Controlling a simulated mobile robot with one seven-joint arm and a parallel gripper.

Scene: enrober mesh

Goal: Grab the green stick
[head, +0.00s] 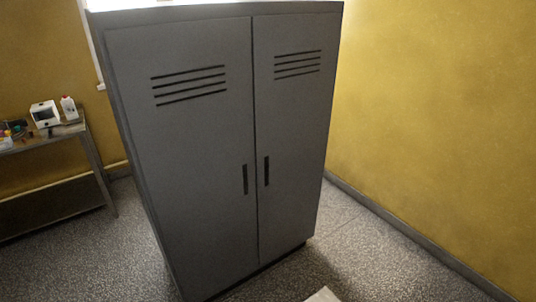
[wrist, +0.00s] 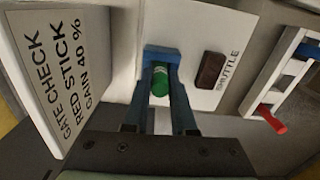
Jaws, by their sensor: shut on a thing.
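The green stick (wrist: 160,82) shows in the wrist view as a short green rounded end on a white panel (wrist: 215,30) marked SHUTTLE. My gripper (wrist: 161,70) has its two dark blue fingers on either side of the green stick and is shut on it. A blue piece lies across the far end of the fingers; I cannot tell whether it belongs to the gripper or the panel. The stick's lower part is hidden. Neither the stick nor my gripper shows in the head view.
A sign (wrist: 65,70) left of my gripper reads GATE CHECK, RED STICK, GAIN 40 %. A brown block (wrist: 212,70) sits right of the green stick. A red stick (wrist: 272,118) sticks out farther right. The head view shows a grey cabinet (head: 200,140) and a side table (head: 60,130).

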